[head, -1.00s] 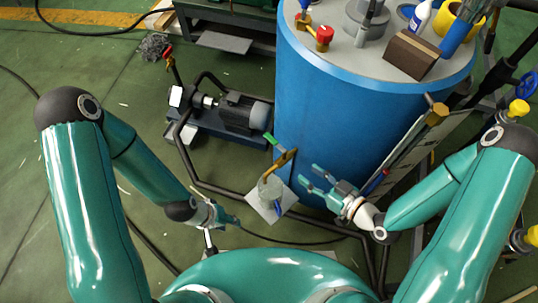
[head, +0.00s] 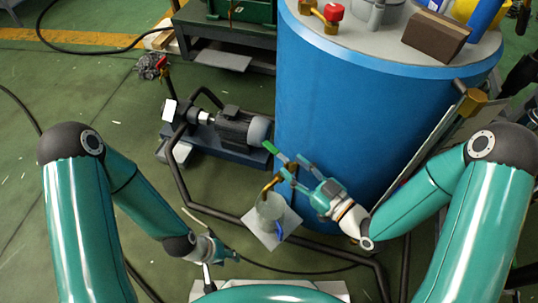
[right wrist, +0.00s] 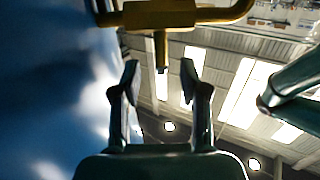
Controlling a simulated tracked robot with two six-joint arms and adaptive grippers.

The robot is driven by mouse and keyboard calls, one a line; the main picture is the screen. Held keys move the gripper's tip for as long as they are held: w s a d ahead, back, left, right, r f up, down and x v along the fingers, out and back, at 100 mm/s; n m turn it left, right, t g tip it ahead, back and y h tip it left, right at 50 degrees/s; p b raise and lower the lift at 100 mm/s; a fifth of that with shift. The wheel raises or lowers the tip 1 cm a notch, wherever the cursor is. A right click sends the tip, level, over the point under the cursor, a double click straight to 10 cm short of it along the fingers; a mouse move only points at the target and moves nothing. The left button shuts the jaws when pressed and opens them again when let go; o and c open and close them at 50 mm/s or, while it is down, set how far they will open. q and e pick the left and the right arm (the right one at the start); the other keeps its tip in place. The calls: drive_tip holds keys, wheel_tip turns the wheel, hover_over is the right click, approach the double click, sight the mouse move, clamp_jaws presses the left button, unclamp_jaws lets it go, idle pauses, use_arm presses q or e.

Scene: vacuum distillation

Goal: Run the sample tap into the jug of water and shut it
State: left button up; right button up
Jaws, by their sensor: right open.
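The brass sample tap (head: 272,184) sticks out low on the front of the blue tank, with a green lever (head: 268,147) at its upper end. The clear jug (head: 270,207) stands upright under the spout on a pale plate (head: 288,223); its water level is hard to make out. My right gripper (head: 293,165) is open beside the tap, just right of the lever. In the right wrist view, the open fingers (right wrist: 159,72) point at the brass tap body (right wrist: 160,15), with nothing clearly gripped. My left gripper (head: 222,252) hangs low at left, away from the tap; its fingers are unclear.
The blue tank (head: 340,130) stands right behind the tap. A pump with a grey motor (head: 240,128) sits to the left. Dark frame pipes (head: 215,207) run along the floor around the plate. Open green floor (head: 80,110) lies at the left.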

sight(279, 154)
drive_tip(key=x, duration=0.8)
drive_tip(key=shift+w+a, duration=0.2)
drive_tip(key=shift+w, duration=0.05)
clamp_jaws()
